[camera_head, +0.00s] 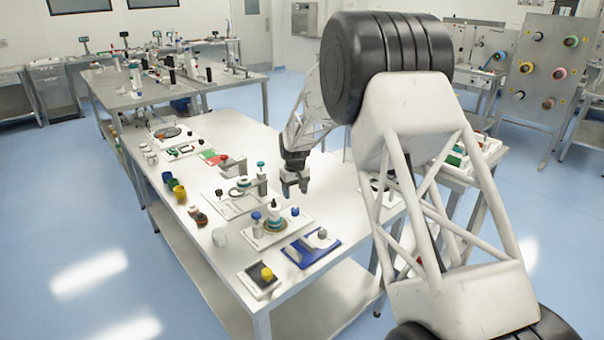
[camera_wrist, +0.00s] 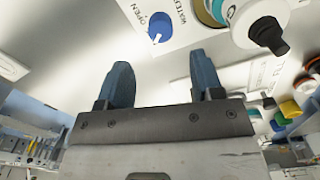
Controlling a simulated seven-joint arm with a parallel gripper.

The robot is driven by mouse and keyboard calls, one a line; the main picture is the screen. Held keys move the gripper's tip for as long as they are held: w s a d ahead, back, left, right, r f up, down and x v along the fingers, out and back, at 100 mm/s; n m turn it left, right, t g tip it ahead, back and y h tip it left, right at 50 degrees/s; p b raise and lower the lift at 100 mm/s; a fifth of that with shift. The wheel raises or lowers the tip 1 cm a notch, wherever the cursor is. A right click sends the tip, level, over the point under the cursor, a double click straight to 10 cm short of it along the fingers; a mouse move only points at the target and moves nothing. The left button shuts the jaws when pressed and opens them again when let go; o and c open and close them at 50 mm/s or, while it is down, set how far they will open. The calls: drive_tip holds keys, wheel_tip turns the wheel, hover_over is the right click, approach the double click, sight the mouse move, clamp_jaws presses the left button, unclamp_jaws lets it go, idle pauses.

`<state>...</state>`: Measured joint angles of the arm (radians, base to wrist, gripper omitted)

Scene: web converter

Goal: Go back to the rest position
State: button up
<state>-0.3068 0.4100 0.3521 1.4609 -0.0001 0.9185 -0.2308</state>
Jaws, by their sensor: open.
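My gripper (camera_head: 294,186) hangs over the white table (camera_head: 318,193), fingers pointing down, in the head view. It is open with nothing between the fingers. In the wrist view my gripper (camera_wrist: 160,82) shows two blue-grey fingertips standing apart. Beyond them is a blue knob (camera_wrist: 160,27) on a white panel marked OPEN and WATER. A white and black fitting (camera_wrist: 262,22) sits to the right of it.
A blue tray (camera_head: 318,254) and a small board with a yellow knob (camera_head: 266,272) lie at the table's near end. Yellow and blue cups (camera_head: 179,192) stand farther back. A peg panel (camera_head: 541,80) is at right.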

drive_tip(key=s+d+r+m+t, duration=0.1)
drive_tip(key=s+d+r+m, duration=0.1)
drive_tip(key=s+d+r, duration=0.85)
drive_tip(key=s+d+r+m, duration=0.1)
drive_tip(key=s+d+r, duration=0.7)
drive_tip(key=s+r, duration=0.6)
drive_tip(key=s+d+f+m, duration=0.1)
drive_tip(key=s+d, duration=0.2)
drive_tip(key=s, duration=0.8)
drive_tip(key=s+d+f+m+t, duration=0.1)
drive_tip(key=s+d, duration=0.2)
drive_tip(key=s, duration=0.9)
drive_tip(key=s+d+f+m, duration=0.1)
drive_tip(key=s+d, duration=0.3)
drive_tip(key=s, duration=0.7)
drive_tip(key=shift+s+f+t, duration=0.15)
drive_tip(key=shift+s+t, duration=0.15)
